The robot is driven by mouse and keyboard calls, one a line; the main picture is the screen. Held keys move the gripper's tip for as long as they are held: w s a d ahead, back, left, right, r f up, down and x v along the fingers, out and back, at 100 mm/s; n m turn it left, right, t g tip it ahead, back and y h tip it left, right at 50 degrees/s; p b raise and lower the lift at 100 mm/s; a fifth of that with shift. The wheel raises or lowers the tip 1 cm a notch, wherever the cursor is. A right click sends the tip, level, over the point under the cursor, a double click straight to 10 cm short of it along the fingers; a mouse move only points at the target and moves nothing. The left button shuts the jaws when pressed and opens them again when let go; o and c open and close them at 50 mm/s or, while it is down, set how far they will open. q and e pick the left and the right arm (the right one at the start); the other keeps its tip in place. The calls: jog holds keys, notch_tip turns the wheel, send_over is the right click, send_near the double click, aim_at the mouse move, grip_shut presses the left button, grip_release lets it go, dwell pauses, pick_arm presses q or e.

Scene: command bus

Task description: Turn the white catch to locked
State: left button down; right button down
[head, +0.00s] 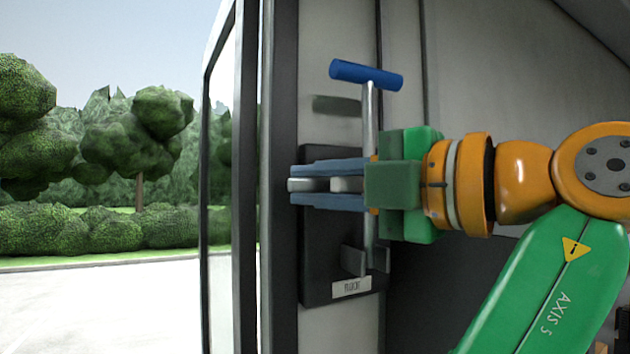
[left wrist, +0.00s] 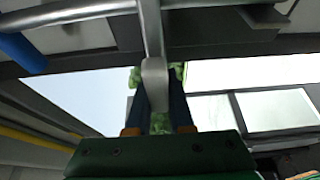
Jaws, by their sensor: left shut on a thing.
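The catch is on a dark plate (head: 315,265) on the door post, with a small white label (head: 351,287) too small to read surely. A pale, near-white catch piece (head: 300,185) shows between the blue-grey fingers of my left gripper (head: 328,184), which is shut on it from the right. In the left wrist view a pale grey bar (left wrist: 154,78) runs down between the fingers of my left gripper (left wrist: 160,118). The fingers and palm hide part of the catch. My right gripper is not in view.
A metal rod (head: 369,115) with a blue T-handle (head: 366,75) stands upright close by the gripper, passing partly behind it. A dark bracket (head: 352,260) is just below. A glass door or window frame (head: 245,180) is to the left, with trees outside.

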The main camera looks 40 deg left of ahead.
pick_arm(q)
jog(key=shift+f, duration=0.1)
dwell(0.3)
jog(key=c, duration=0.8)
grip_release()
